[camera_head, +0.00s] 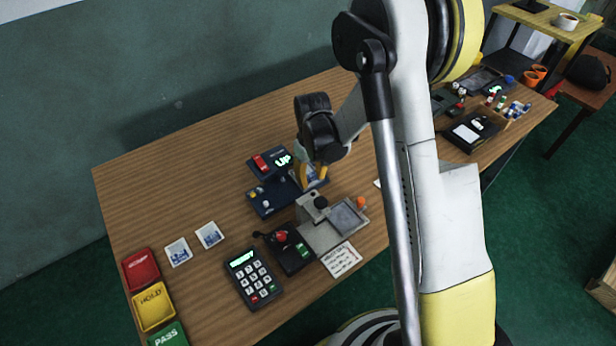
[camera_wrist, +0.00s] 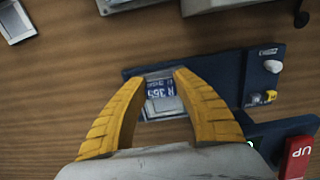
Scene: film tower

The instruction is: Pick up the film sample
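A film sample (camera_wrist: 160,89), a small pale square with a blue printed face, sits on a dark blue device (camera_wrist: 221,72) in the wrist view. My gripper (camera_wrist: 159,78) is open, with its two yellow fingers above the device and the sample showing between the fingertips. I cannot tell whether the fingers touch it. In the head view my gripper (camera_head: 312,180) is over the right part of the blue device (camera_head: 264,203), and the sample there is mostly hidden by the fingers.
Two white cards with blue pictures, one (camera_head: 179,252) and another (camera_head: 209,235), lie to the left. Red (camera_head: 140,270), yellow (camera_head: 153,307) and green (camera_head: 168,336) trays line the left edge. A keypad (camera_head: 253,277) and grey machine (camera_head: 322,232) stand in front. Bare wood lies behind the device.

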